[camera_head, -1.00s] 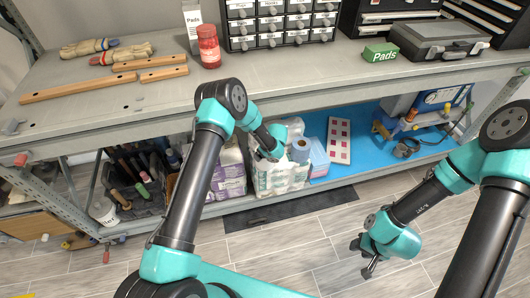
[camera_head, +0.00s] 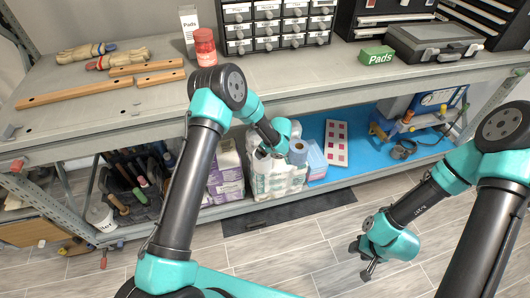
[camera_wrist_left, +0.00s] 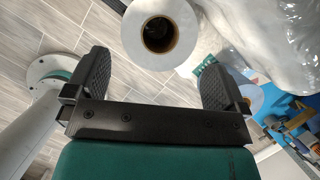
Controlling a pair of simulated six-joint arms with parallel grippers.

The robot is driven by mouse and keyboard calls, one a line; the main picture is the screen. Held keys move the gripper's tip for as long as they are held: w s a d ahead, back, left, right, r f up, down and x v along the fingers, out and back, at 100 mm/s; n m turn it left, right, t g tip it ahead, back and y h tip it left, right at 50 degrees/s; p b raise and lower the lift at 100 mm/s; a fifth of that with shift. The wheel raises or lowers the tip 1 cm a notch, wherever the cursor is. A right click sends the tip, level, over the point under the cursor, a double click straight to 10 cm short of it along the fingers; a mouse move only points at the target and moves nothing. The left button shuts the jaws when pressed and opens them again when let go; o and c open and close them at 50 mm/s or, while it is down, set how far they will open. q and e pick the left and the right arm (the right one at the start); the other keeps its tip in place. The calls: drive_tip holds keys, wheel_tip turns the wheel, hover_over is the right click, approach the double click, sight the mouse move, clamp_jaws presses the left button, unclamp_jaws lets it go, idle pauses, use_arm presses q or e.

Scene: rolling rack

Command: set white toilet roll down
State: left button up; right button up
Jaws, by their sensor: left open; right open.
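The white toilet roll (camera_wrist_left: 160,35) shows end-on in the left wrist view, its round core hole facing the camera. It lies beyond and between the fingers of my left gripper (camera_wrist_left: 157,70), which is open, with a gap visible on both sides. What bears the roll is not clear. In the head view my left gripper (camera_head: 274,146) is at the lower shelf, by a wrapped pack of rolls (camera_head: 272,180); my wrist hides much there, and I cannot pick out the white roll surely. My right gripper (camera_head: 366,259) is open and empty above the floor.
A purple-white package (camera_head: 225,176) is left. The benchtop edge (camera_head: 340,84) overhangs the lower shelf. The blue mat (camera_head: 375,152) has bare room.

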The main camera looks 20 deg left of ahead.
use_arm(q)
drive_tip(key=shift+s, duration=0.1)
idle(0.5)
drive_tip(key=s+f+n+g+h, duration=0.25)
drive_tip(key=s+n, duration=0.35)
drive_tip(key=s, duration=0.4)
drive_tip(key=s+f+n+g+h, duration=0.15)
drive_tip(key=s+n+h, duration=0.35)
drive_tip(key=s, duration=0.5)
drive_tip(key=s+a+r+n+t, duration=0.1)
drive_tip(key=s+n, duration=0.6)
drive_tip(key=s+a+r+n+t, duration=0.1)
drive_tip(key=s+a+n, duration=0.1)
drive_tip(key=s+n, duration=0.5)
drive_tip(key=shift+s+r+n+t, duration=0.15)
drive_tip(key=shift+r+n+t, duration=0.15)
drive_tip(key=shift+r, duration=0.05)
